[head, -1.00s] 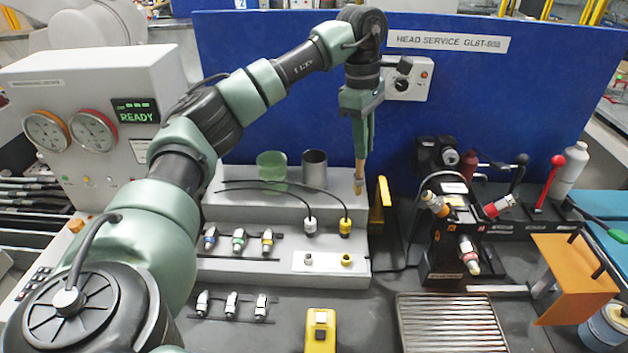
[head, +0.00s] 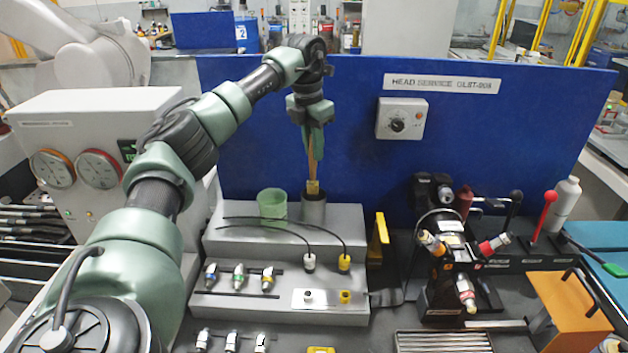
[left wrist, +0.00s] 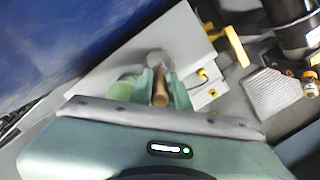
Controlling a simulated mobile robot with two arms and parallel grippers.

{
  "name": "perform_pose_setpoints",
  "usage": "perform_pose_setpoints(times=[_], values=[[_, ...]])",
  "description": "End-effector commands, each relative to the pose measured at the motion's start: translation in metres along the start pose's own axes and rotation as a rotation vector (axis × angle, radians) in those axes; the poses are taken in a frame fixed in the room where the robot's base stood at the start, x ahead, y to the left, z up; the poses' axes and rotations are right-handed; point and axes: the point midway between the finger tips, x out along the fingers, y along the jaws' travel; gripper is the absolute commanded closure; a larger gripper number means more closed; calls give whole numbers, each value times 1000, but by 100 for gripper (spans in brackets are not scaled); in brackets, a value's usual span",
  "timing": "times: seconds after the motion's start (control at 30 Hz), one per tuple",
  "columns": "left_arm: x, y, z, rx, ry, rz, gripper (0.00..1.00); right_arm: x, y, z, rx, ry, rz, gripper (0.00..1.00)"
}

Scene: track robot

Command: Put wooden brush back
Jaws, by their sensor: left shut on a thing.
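My left gripper (head: 314,140) is shut on the wooden brush (head: 313,172), which hangs nearly upright with its tip down. The tip is at the mouth of the dark grey metal cup (head: 314,211) on the back step. I cannot tell whether the tip is just inside the rim or still above it. In the left wrist view, the brush handle (left wrist: 161,88) lies between the fingers, with the grey cup (left wrist: 155,58) beyond it. My right gripper is not in view.
Two black cables with white and yellow connectors (head: 344,262) lie on the grey stepped stand (head: 225,240). A yellow bracket (head: 381,230) stands to the right. A blue panel (head: 450,140) rises behind.

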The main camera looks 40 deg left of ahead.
Motion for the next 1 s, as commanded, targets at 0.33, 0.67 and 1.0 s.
perform_pose_setpoints(times=[0.33,0.67,1.0], values=[[52,-1,-7,2,1,-1,100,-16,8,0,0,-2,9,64],[93,-1,-12,2,0,-2,100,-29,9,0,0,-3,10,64],[97,-1,-12,3,-1,-1,100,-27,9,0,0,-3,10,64]])
